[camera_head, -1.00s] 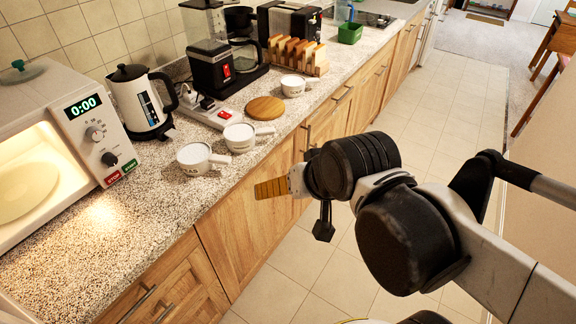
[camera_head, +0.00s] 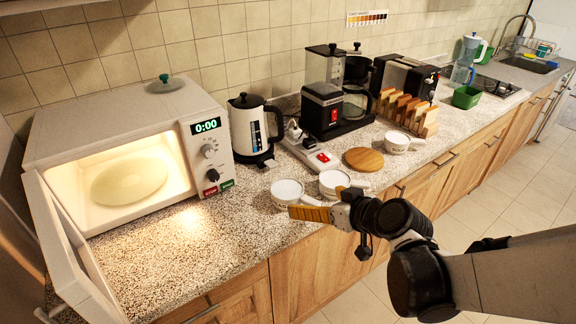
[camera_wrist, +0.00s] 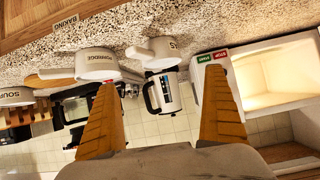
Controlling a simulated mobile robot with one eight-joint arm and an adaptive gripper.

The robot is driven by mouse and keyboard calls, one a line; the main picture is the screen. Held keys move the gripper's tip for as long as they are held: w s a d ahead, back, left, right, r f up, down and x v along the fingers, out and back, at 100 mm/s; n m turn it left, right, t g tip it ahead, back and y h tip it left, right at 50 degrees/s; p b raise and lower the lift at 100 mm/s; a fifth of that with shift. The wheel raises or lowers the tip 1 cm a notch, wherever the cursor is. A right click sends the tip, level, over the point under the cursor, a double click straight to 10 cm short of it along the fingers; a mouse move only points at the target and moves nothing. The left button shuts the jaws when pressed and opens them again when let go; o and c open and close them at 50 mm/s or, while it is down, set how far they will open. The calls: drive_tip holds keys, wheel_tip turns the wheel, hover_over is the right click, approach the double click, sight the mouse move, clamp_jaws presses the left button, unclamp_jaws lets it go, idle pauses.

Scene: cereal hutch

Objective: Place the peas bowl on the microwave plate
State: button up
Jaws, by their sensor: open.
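The peas bowl (camera_head: 287,192) is a white handled bowl on the counter, nearest the microwave. In the wrist view the peas bowl (camera_wrist: 158,52) shows upside down, with only the end of its label readable. The microwave plate (camera_head: 130,181) is a pale round disc inside the lit microwave (camera_head: 60,137), whose door (camera_head: 75,250) stands open at the left. My gripper (camera_head: 296,212) is at the counter's front edge, close to the peas bowl. In the wrist view my gripper (camera_wrist: 160,79) is open and empty, its orange fingers spread with the bowl beyond them.
The porridge bowl (camera_wrist: 96,64) sits beside the peas bowl; a third handled bowl (camera_head: 398,142) is farther right. A kettle (camera_head: 252,128), a power strip (camera_head: 312,155), a wooden disc (camera_head: 364,159) and a coffee maker (camera_head: 325,95) stand behind. The counter (camera_head: 190,255) before the microwave is clear.

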sight(289, 190)
drive_tip(key=w+a, duration=0.1)
drive_tip(key=w+f+n+t+y, duration=0.1)
drive_tip(key=w, duration=0.1)
drive_tip(key=shift+a+f, duration=0.2)
drive_tip(key=shift+a, duration=0.15)
drive_tip(key=b+x, duration=0.1)
drive_tip(key=x, duration=0.4)
drive_tip(key=shift+w+a+f, duration=0.15)
drive_tip(key=shift+w+a, duration=0.05)
drive_tip(key=b+x, duration=0.1)
drive_tip(key=x, duration=0.1)
drive_tip(key=b+x, duration=0.1)
drive_tip(key=x, duration=0.1)
drive_tip(key=shift+s+f+b, duration=0.1)
drive_tip(key=shift+f+b, duration=0.25)
drive_tip(key=shift+f, duration=0.1)
drive_tip(key=shift+w+a, duration=0.25)
drive_tip(key=shift+w, duration=0.15)
drive_tip(key=c, duration=1.3)
